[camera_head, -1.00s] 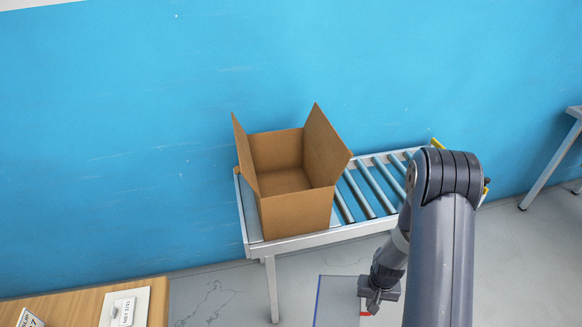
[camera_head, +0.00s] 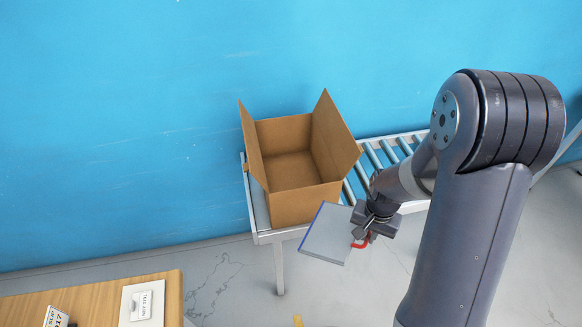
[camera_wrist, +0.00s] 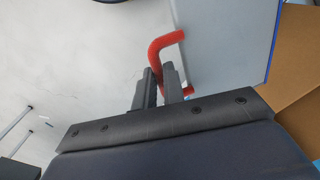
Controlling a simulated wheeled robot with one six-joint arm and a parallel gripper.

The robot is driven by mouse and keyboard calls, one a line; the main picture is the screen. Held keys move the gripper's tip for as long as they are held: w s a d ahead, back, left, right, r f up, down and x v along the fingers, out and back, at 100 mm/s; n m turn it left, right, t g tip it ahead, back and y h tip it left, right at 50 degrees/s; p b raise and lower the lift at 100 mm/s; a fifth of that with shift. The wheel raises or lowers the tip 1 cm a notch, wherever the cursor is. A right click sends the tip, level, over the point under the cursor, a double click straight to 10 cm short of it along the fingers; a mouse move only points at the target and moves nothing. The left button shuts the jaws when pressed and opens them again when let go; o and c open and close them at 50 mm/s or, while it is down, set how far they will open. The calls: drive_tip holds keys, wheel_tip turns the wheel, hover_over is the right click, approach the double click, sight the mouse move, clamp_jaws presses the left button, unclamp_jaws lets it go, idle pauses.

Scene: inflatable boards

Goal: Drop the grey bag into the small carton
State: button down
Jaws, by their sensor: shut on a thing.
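The grey bag (camera_head: 328,234) is a flat grey panel with a blue edge and a red handle (camera_head: 360,243). My gripper (camera_head: 366,232) is shut on the red handle and holds the bag in the air, in front of and a little right of the carton. The wrist view shows my gripper (camera_wrist: 162,88) closed around the red handle (camera_wrist: 165,43), with the grey bag (camera_wrist: 222,42) to the right. The small carton (camera_head: 305,203) is brown and open at the top, with side flaps raised. It stands on the left end of a roller conveyor. Its inside looks empty.
The roller conveyor (camera_head: 262,237) runs to the right behind my arm, against a blue wall (camera_head: 130,120). A wooden table (camera_head: 95,292) with a white labelled panel (camera_head: 142,304) is at the lower left. Grey floor is open between.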

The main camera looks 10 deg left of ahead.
drive_tip(key=s+a+r+m, duration=0.1)
drive_tip(key=a+r+m, duration=0.1)
drive_tip(key=r, duration=0.7)
drive_tip(key=s+a+r+m, duration=0.1)
drive_tip(key=a+r, duration=0.4)
drive_tip(key=r, duration=0.5)
drive_tip(key=shift+s+a+m, duration=0.25)
drive_tip(key=shift+s+m, duration=0.1)
drive_tip(key=shift+m, duration=0.05)
